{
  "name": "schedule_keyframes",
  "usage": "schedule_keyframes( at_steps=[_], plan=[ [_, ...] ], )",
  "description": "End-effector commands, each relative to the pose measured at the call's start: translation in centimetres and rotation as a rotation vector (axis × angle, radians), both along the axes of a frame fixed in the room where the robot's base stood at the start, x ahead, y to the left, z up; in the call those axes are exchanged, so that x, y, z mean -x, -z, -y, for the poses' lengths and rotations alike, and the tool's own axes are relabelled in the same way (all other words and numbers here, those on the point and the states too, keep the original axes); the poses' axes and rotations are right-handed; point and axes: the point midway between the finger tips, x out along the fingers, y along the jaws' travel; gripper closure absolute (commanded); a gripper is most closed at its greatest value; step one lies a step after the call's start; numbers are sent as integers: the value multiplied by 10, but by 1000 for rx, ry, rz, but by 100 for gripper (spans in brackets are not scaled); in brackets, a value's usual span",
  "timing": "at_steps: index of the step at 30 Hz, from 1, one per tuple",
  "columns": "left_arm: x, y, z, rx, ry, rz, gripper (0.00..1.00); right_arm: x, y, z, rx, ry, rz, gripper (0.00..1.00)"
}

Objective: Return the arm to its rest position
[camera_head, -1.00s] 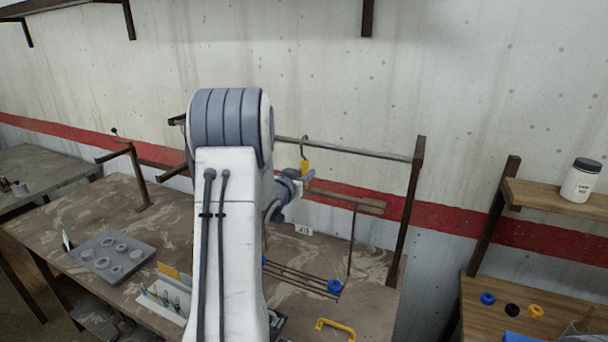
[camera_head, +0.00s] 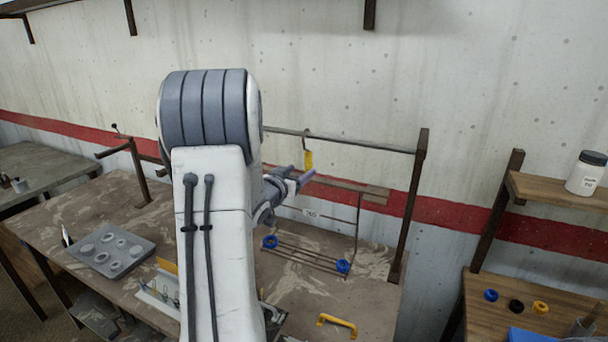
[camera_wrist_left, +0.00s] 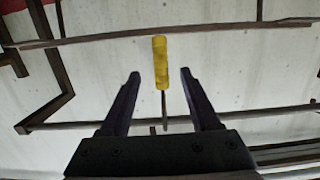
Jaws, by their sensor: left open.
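My left gripper (camera_head: 301,179) is in the middle of the head view, at the end of my white and grey arm. In the left wrist view its two dark fingers (camera_wrist_left: 160,82) are spread apart with nothing between them that they touch. A yellow-handled tool (camera_head: 309,160) hangs by a hook from the upper metal rail (camera_head: 350,144). In the left wrist view the yellow handle (camera_wrist_left: 160,60) shows beyond the fingertips, between them and apart from them. My arm hides part of the bench and rail. My right gripper is not in view.
The brown workbench (camera_head: 110,205) holds a grey tray with round recesses (camera_head: 112,250), a wire rack with blue rings (camera_head: 305,258) and a yellow handle (camera_head: 337,325). A rail post (camera_head: 411,200) stands right of the gripper. A wooden side table (camera_head: 515,312) is at right.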

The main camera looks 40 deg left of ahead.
Motion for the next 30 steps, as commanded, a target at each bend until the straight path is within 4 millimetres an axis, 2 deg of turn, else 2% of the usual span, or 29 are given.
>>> schedule_keyframes(
  at_steps=[1,3,9,14,20,23,25,27,30],
  plan=[
    [11,1,2,-4,-3,2,37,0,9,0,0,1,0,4],
    [24,-1,5,-3,-3,2,37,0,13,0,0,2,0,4],
    [49,-6,11,-2,-2,3,37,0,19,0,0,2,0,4],
    [55,-8,13,-1,0,2,37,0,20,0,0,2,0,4],
    [53,-7,17,-1,3,-5,37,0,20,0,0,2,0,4],
    [42,1,36,-1,19,-51,37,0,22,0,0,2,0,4],
    [32,11,61,-3,36,-113,37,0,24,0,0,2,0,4],
    [22,25,96,-4,63,-198,37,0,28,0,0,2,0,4],
    [21,48,154,-5,113,-343,37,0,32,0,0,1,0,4]
  ],
)
